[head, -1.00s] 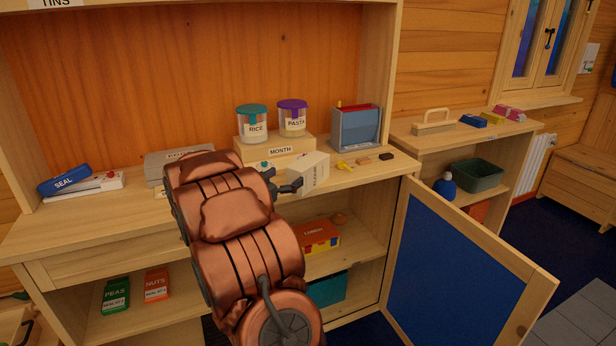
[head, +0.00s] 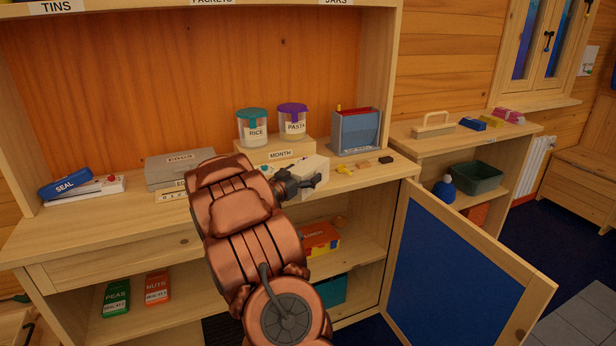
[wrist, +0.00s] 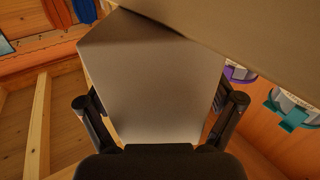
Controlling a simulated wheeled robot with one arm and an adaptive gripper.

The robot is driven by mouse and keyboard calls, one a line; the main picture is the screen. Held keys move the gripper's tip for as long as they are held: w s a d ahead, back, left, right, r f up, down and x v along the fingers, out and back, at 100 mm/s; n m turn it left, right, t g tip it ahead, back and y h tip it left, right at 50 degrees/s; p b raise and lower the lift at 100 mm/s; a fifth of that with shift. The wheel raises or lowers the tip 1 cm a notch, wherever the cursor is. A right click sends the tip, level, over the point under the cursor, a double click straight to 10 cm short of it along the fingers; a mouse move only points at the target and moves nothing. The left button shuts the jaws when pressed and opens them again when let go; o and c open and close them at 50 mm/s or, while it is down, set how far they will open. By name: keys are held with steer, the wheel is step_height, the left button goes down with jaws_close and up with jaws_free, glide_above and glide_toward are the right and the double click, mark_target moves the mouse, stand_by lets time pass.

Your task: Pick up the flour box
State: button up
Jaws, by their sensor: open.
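The flour box (head: 314,166) is a pale cream carton on the counter, in front of the low MONTH box. My gripper (head: 308,184) is at its near side and covers part of its front; its label is hidden now. In the wrist view the pale box (wrist: 150,75) fills the space between the two dark fingers of my gripper (wrist: 160,108), one on each side. The fingers are open around it. I cannot tell whether either finger touches it.
Rice (head: 253,130) and pasta (head: 293,123) jars stand on the MONTH box (head: 280,153) just behind. A grey-blue holder (head: 356,131) and small loose items (head: 362,163) are to the right. The blue-panelled door (head: 455,270) stands open below.

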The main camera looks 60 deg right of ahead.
steer(key=shift+d, duration=0.2)
steer(key=c, duration=1.6)
steer(key=shift+r, duration=0.1)
